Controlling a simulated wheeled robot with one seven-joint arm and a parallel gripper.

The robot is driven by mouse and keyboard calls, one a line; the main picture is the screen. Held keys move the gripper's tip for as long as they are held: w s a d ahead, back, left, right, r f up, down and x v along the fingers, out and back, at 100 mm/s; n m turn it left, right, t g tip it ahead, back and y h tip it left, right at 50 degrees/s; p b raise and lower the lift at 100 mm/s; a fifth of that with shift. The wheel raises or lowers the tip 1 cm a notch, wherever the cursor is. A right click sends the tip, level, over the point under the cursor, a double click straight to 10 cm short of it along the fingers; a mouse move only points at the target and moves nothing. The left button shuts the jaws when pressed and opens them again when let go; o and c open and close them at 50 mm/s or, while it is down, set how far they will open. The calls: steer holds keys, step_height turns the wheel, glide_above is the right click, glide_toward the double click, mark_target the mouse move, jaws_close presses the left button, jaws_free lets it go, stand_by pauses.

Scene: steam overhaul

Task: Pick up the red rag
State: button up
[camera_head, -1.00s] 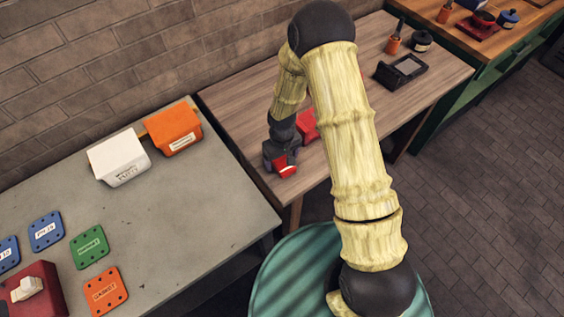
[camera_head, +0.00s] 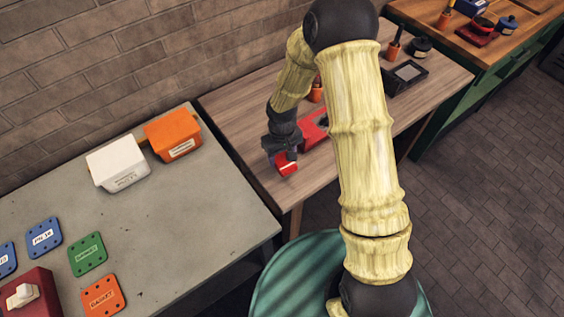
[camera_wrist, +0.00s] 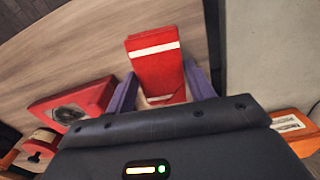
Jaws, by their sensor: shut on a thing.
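The red rag (camera_wrist: 155,65), a folded red block with white stripes, is between the two fingers of my gripper (camera_wrist: 160,88) in the wrist view. In the head view the rag (camera_head: 287,169) shows under my gripper (camera_head: 284,157), near the front left part of the wooden table (camera_head: 235,120). My gripper is shut on the rag. I cannot tell whether the rag still touches the table. Its lower end is partly hidden by the gripper body in the wrist view.
A red tray-like thing with a dark round part (camera_wrist: 75,102) lies close to my gripper. White (camera_head: 118,163) and orange (camera_head: 173,137) bins stand on the grey table to the left. A black device (camera_head: 405,76) is farther back.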

mark_target(282, 158)
step_height(282, 158, up, 5)
steer(key=shift+f, duration=0.1)
stand_by(0.5)
steer(key=o, duration=0.3)
steer(key=shift+c, duration=0.9)
steer(key=shift+f, duration=0.1)
